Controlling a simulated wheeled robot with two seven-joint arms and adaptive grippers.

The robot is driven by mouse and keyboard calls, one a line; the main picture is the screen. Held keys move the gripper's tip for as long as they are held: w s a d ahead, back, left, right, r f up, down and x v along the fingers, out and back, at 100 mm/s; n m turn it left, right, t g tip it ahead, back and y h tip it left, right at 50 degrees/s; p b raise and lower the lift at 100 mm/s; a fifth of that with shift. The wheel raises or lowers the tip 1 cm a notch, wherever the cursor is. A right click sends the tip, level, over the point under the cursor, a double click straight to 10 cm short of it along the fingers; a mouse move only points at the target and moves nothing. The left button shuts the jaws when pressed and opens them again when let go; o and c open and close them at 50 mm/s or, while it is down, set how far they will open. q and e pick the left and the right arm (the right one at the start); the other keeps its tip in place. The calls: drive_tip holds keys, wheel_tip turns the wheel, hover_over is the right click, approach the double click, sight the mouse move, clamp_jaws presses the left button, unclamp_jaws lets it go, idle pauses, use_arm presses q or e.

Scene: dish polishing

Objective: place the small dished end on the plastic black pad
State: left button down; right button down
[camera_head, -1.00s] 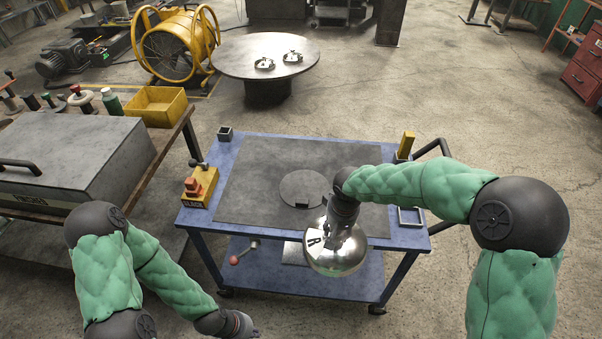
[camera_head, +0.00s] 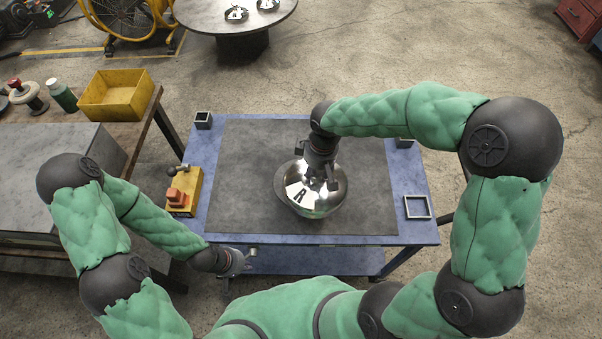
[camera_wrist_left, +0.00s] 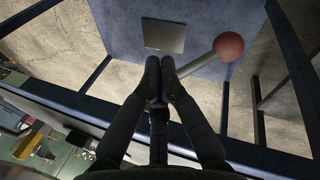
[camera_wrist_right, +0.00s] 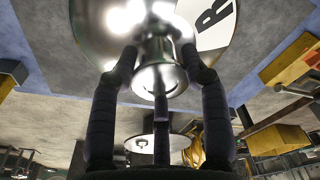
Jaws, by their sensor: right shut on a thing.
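The small dished end (camera_head: 318,203) is a shiny steel dome with a white label marked R, over the middle of the table. My right gripper (camera_head: 322,182) is shut on its central neck, which shows between the fingers in the right wrist view (camera_wrist_right: 157,75). The round black pad is hidden in the head view, behind the dome and gripper; I cannot tell whether the dome touches anything beneath. My left gripper (camera_head: 240,264) is by the table's front left edge; in the left wrist view its fingertips (camera_wrist_left: 160,66) are together, with nothing visible between them.
The dark mat (camera_head: 245,190) covers most of the blue table (camera_head: 425,230). A yellow button box (camera_head: 184,190) stands left; an open square frame (camera_head: 417,207) lies right. A lever with a red ball (camera_wrist_left: 228,46) is near my left gripper. A yellow bin (camera_head: 115,95) stands on the left bench.

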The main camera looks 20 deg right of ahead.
drive_tip(key=s+r+n+p, duration=0.1)
drive_tip(key=n, duration=0.1)
drive_tip(key=s+a+r+n+p, duration=0.1)
drive_tip(key=r+n, duration=0.1)
drive_tip(key=s+r+n+p, duration=0.1)
drive_tip(key=r+n, duration=0.1)
drive_tip(key=shift+s+a+r+n+y+p, duration=0.1)
drive_tip(key=shift+s+a+n+y+p, duration=0.2)
drive_tip(key=shift+s, duration=0.1)
drive_tip(key=n, duration=0.1)
approach(301, 161)
drive_tip(key=s+f, duration=0.2)
drive_tip(key=shift+s+a+f+n, duration=0.15)
drive_tip(key=shift+s+a+n, duration=0.15)
drive_tip(key=w+f, duration=0.4)
drive_tip(key=f, duration=0.1)
drive_tip(key=shift+w+b, duration=0.15)
drive_tip(key=shift+b, duration=0.15)
drive_tip(key=shift+w+f, duration=0.25)
drive_tip(key=shift+f, duration=1.65)
drive_tip(key=shift+f+b, duration=0.6)
